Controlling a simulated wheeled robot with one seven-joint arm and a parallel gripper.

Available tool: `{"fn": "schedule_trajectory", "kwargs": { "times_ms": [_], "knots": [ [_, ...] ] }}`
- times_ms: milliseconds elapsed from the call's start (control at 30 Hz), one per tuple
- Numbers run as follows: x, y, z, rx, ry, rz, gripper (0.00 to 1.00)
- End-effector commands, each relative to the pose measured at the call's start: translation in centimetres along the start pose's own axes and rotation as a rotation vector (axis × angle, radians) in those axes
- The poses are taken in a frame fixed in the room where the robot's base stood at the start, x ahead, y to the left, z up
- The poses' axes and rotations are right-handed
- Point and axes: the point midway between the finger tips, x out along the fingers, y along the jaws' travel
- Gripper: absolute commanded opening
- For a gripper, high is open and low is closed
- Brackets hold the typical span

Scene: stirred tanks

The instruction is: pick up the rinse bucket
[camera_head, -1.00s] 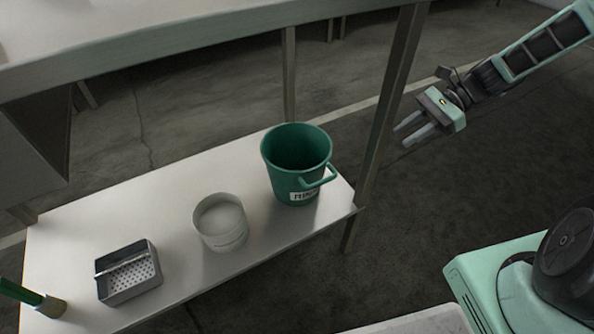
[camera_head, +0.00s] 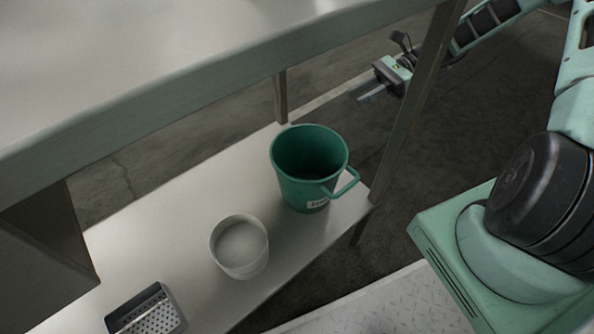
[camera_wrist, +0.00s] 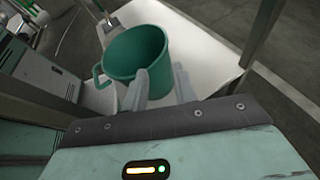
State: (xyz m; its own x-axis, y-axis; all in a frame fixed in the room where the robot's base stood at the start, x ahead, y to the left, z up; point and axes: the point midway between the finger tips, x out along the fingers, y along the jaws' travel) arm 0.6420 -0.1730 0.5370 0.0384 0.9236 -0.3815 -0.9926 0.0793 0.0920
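The rinse bucket (camera_head: 309,168) is green, with a side handle and a white label. It stands upright and looks empty on the lower shelf (camera_head: 183,222), near its right end. My gripper (camera_head: 372,94) is beyond the table leg, up and right of the bucket, apart from it and partly hidden by the leg. In the wrist view the bucket (camera_wrist: 132,50) lies ahead of my gripper (camera_wrist: 160,86), with its handle on the left. The two fingers are apart with nothing between them.
A white round tub (camera_head: 240,247) stands left of the bucket, and a perforated metal box (camera_head: 148,312) farther left. The table leg (camera_head: 408,115) rises at the shelf's right end. The tabletop (camera_head: 200,75) overhangs the shelf.

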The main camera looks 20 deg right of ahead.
Motion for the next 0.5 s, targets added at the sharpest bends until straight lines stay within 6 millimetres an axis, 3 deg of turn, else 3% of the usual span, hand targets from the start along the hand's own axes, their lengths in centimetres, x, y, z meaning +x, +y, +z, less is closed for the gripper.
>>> {"fn": "schedule_trajectory", "kwargs": {
  "times_ms": [500],
  "knots": [
    [10.1,0.0,-0.4,-0.001,-0.001,0.004,0.28]
  ]
}}
